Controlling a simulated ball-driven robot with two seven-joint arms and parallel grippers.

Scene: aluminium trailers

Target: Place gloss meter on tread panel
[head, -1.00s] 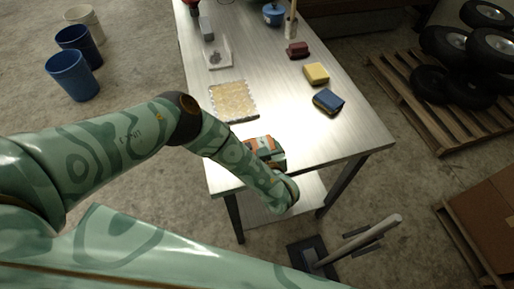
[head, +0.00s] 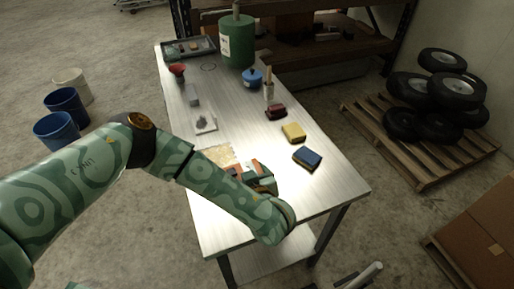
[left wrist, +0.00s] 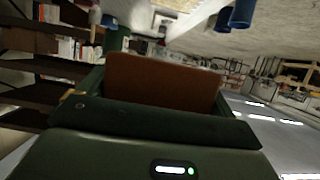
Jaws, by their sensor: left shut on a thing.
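The tread panel (head: 217,154) lies flat on the near left part of the metal table, with a pale yellowish patterned face. My forearm and gripper hide its near part. My left gripper (head: 250,171) is at the panel's near right edge in the head view, with orange and dark parts showing. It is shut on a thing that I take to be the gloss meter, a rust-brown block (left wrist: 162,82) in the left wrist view. The head view mostly hides it, and I cannot tell its height above the panel. My right gripper is not in view.
On the metal table (head: 285,190), a blue sponge (head: 307,158), yellow block (head: 293,132) and dark red item (head: 276,111) stand to the right. A white plate (head: 205,121) and grey block (head: 193,95) lie beyond the panel. The table's near right corner is clear.

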